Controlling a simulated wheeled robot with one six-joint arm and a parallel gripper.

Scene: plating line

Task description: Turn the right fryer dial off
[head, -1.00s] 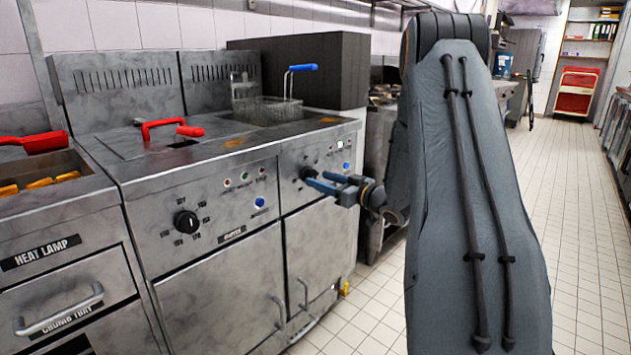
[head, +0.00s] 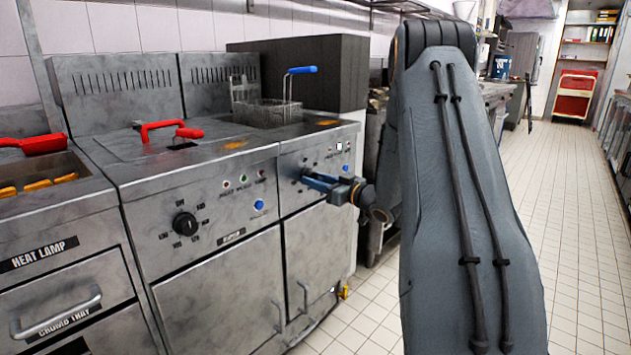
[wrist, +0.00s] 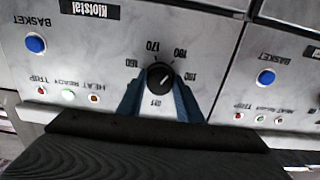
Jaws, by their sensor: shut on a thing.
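The right fryer dial (wrist: 160,77) is a round black knob on the steel control panel. In the wrist view, which is upside down, it sits among numerals from 160 to 190 and an "off" mark. Its pale pointer line slants toward the upper right, on the 180 and 190 side. My gripper (head: 304,179) reaches the right fryer's panel from the right. Its blue fingers also show in the wrist view (wrist: 160,98), one on each side of the dial and shut on it. In the head view the fingers hide the dial.
The left fryer dial (head: 185,223) is on the neighbouring panel. A blue basket button (wrist: 35,44) and indicator lights (wrist: 68,95) sit beside the right dial. A wire basket (head: 268,112) stands above the right fryer. The tiled aisle (head: 560,220) at right is open.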

